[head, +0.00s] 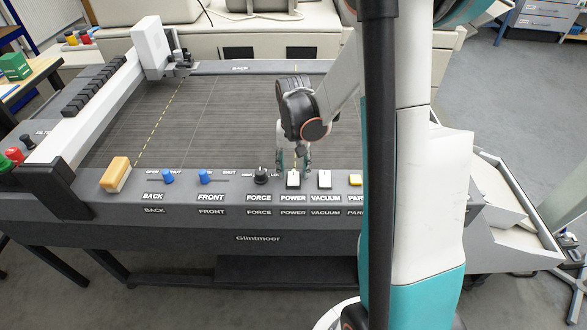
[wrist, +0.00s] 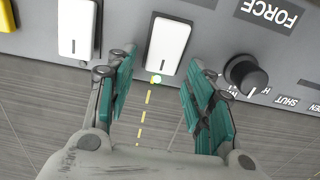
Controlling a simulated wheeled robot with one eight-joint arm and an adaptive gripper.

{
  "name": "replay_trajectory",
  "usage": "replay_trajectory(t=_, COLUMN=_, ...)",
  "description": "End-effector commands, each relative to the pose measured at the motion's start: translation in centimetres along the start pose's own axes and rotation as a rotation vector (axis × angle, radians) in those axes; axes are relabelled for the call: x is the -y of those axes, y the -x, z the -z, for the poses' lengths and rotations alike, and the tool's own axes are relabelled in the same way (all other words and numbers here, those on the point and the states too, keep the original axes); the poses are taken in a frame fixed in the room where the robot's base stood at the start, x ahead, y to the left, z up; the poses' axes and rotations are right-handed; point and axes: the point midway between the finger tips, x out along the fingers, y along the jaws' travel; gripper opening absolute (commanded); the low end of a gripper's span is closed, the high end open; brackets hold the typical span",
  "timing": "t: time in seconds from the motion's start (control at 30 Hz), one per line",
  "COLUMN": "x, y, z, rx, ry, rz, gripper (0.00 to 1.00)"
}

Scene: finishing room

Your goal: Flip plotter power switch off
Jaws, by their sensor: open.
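The plotter (head: 262,238) has a grey front panel with labelled controls. Its power switch (head: 293,179) is a white rocker above the POWER label, and it also shows in the wrist view (wrist: 168,46) at top centre. My gripper (head: 293,160) is just behind the power switch, over the panel's rear edge. In the wrist view my gripper (wrist: 160,85) has its teal-padded fingers apart, with the near end of the switch between or just beyond the fingertips. Nothing is held. I cannot tell whether a finger touches the switch.
The black FORCE knob (head: 261,176) is close on the left and the white VACUUM switch (head: 324,180) close on the right. A yellow button (head: 355,180), blue levers (head: 168,177) and a wooden block (head: 115,175) share the panel. The plotter bed (head: 215,115) behind is clear.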

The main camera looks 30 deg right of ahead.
Motion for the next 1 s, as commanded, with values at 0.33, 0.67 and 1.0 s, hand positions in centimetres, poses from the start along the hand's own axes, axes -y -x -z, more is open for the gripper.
replay_trajectory(t=0.33, x=-0.01, y=-0.28, z=-0.01, rx=0.000, ry=0.000, rz=0.000, gripper=0.46)
replay_trajectory(t=0.67, x=0.00, y=-0.28, z=-0.02, rx=-0.001, ry=0.000, rz=0.000, gripper=0.04)
replay_trajectory(t=1.0, x=0.01, y=0.05, z=-0.81, rx=-0.212, ry=0.002, rz=0.000, gripper=0.04)
